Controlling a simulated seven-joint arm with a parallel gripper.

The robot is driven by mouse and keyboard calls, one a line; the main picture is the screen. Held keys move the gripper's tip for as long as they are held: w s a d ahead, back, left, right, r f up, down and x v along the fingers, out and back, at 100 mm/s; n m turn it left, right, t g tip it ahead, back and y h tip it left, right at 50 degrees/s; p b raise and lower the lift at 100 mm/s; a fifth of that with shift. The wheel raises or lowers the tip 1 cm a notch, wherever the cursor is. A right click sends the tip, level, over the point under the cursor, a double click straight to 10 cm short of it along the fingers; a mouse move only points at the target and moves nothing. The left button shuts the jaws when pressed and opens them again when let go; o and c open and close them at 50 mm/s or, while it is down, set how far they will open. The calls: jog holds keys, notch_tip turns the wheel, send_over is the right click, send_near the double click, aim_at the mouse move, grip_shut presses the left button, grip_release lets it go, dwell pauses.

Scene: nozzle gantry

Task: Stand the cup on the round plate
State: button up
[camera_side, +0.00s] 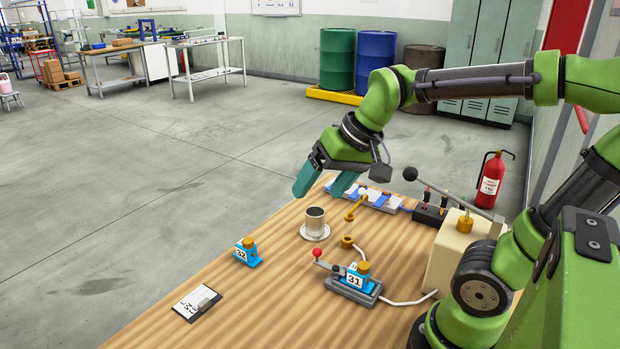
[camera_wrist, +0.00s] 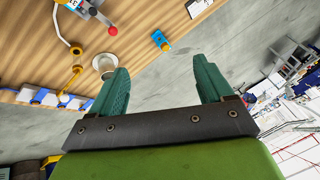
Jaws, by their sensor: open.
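A light grey cup (camera_side: 315,222) with a dark inside stands upright on a round pale plate (camera_side: 316,237) near the table's far edge in the side view. In the wrist view the cup (camera_wrist: 103,64) shows just left of the left finger's tip. My gripper (camera_side: 321,186) hangs above and behind the cup in the side view, apart from it, with its teal fingers spread. In the wrist view the gripper (camera_wrist: 163,70) has nothing between its fingers. Most of the plate is hard to make out in the wrist view.
A brass nozzle on a bent post (camera_side: 352,207) stands right of the cup. A blue block marked 32 (camera_side: 246,252), a block marked 31 (camera_side: 357,276) on a red-knobbed lever fixture, a clipboard (camera_side: 196,303) and a beige box (camera_side: 458,252) with a long lever stand around. The front-left table is mostly clear.

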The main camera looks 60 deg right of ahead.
jog(key=s+a+f+n+t, duration=0.1)
jog(key=s+a, duration=0.2)
jog(key=s, duration=0.2)
jog(key=shift+s+a+t, duration=0.15)
jog(key=shift+a+t, duration=0.05)
jog(key=shift+t, duration=0.1)
dwell(0.4)
